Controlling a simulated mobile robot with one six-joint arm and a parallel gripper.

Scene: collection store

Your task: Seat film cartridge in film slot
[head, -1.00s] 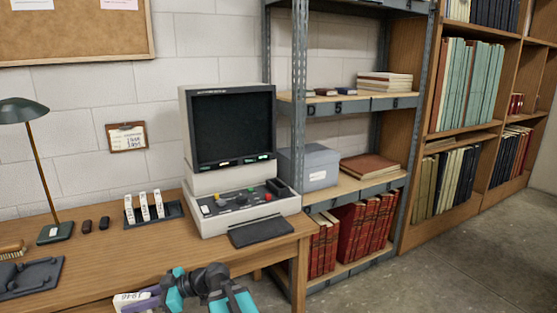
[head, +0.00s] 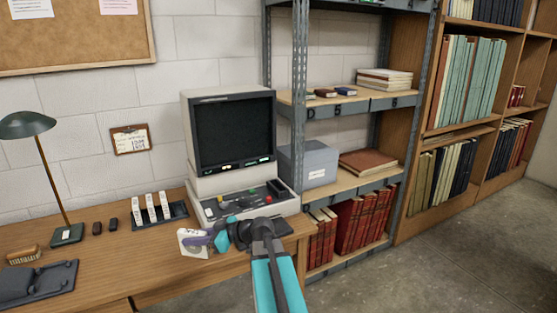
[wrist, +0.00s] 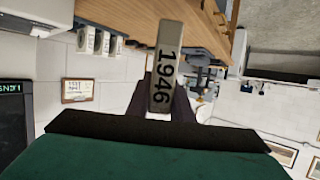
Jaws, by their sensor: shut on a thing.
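The film cartridge (head: 188,243) is a white block held by my gripper (head: 207,240) in front of the microfilm reader (head: 240,185). In the wrist view the cartridge (wrist: 168,45) shows a pale face marked 1946, gripped between the dark fingers (wrist: 165,100). My gripper is shut on it, above the desk's front part and left of the reader's base. The reader has a dark screen and a sloped panel with coloured knobs (head: 237,206). I cannot clearly make out the film slot; my gripper and wrist hide part of the reader's front.
A dark rack (head: 178,211) with three white cartridges stands left of the reader. Two small dark objects (head: 104,227), a lamp (head: 67,234) and a grey tray (head: 40,280) are farther left on the wooden desk (head: 150,262). Metal shelving (head: 298,150) stands close right.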

